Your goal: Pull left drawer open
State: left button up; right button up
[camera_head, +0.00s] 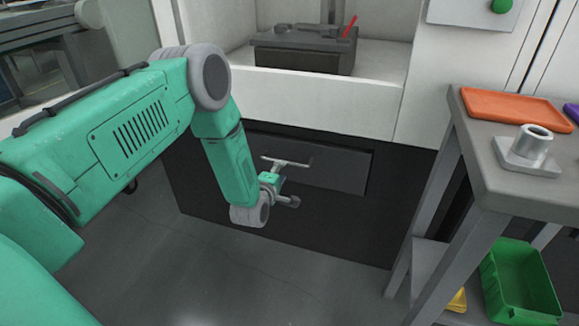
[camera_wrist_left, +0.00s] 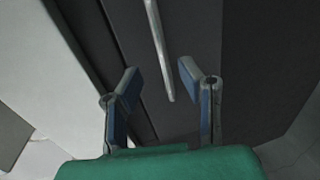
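The dark grey drawer (camera_head: 335,170) is in the black lower front of the white machine. It looks closed, about level with the panel around it. Its thin light handle bar (camera_head: 298,162) runs across the front. My left gripper (camera_head: 284,184) is right at the handle, partly hiding the drawer front. In the left wrist view the two fingers (camera_wrist_left: 158,72) are apart, and the handle bar (camera_wrist_left: 160,45) runs between them in the picture. Neither finger visibly presses on it; the exact depth is hard to tell. My right gripper does not show.
A grey table (camera_head: 520,185) at the right holds an orange tray (camera_head: 510,104) and a metal fixture (camera_head: 530,150). A green bin (camera_head: 520,285) is on the level below. A dark box (camera_head: 310,48) sits in the recess above. Floor before the drawer is clear.

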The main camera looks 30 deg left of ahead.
aim_at(288, 162)
pick_arm(q)
jog(key=w+a, duration=0.1)
jog(key=w+a+f+b, duration=0.1)
jog(key=w, duration=0.1)
jog(key=w+a+f+b, duration=0.1)
jog(key=w, duration=0.1)
jog(key=shift+f, duration=0.1)
jog(key=shift+w+d, duration=0.3)
jog(key=shift+w, duration=0.45)
jog(key=shift+w+d+r+b, duration=0.25)
jog(key=shift+d+r+b, duration=0.05)
jog(key=shift+d+r, duration=0.1)
jog(key=shift+a+f, duration=0.15)
jog(key=shift+a, duration=0.05)
jog(key=shift+a+f, duration=0.1)
jog(key=shift+a, duration=0.15)
jog(key=c, duration=0.3)
jog(key=shift+a+f, duration=0.15)
jog(key=shift+a, duration=0.1)
grip_shut()
jog(key=shift+d, duration=0.15)
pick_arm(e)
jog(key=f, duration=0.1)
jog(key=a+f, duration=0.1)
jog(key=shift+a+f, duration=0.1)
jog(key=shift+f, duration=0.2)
